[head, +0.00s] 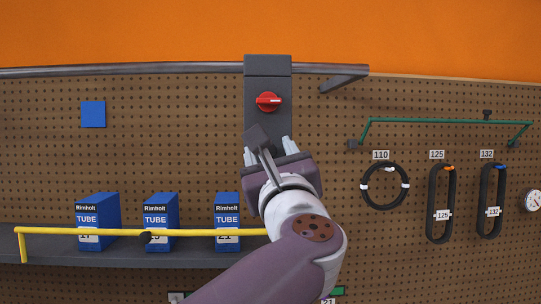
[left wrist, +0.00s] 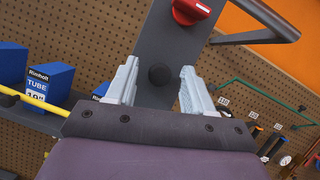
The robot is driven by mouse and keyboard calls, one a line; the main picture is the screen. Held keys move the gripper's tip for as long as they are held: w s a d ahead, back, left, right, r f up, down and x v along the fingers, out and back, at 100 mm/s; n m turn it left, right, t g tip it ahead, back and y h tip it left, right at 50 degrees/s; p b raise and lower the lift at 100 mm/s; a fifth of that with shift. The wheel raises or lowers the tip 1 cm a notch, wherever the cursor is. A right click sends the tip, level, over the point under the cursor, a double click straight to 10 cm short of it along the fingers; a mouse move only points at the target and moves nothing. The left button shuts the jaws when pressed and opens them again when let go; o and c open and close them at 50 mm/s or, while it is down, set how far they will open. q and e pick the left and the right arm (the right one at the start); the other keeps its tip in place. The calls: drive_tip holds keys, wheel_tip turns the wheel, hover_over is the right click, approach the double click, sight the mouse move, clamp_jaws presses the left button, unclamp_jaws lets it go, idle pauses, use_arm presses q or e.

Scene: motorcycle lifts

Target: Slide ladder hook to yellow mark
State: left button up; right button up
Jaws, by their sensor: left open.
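A dark grey upright plate (head: 267,100) with a red knob (head: 268,102) hangs on the pegboard and appears to be the ladder hook. In the left wrist view the plate (left wrist: 150,98) has the red knob (left wrist: 191,10) above and a round black knob (left wrist: 160,75) below. My left gripper (head: 268,146) is in front of the plate's lower part. In the left wrist view its fingers (left wrist: 159,73) are open, one on each side of the black knob; contact cannot be told. I cannot make out a yellow mark. My right gripper is not in view.
A grey rail (head: 120,70) runs along the top; a bent bar (head: 345,80) sticks out right of the plate. Blue tube boxes (head: 98,222) stand on a shelf (head: 50,248) behind a yellow bar (head: 90,231). A green bar (head: 425,122) and black rings (head: 385,203) are at right.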

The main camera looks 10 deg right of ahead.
use_arm(q)
drive_tip(key=shift+s+f+b, duration=0.2)
drive_tip(key=shift+f+b, duration=0.1)
drive_tip(key=b+v, duration=0.8)
drive_tip(key=v, duration=0.4)
drive_tip(key=shift+s+r, duration=0.15)
drive_tip(key=shift+r, duration=0.1)
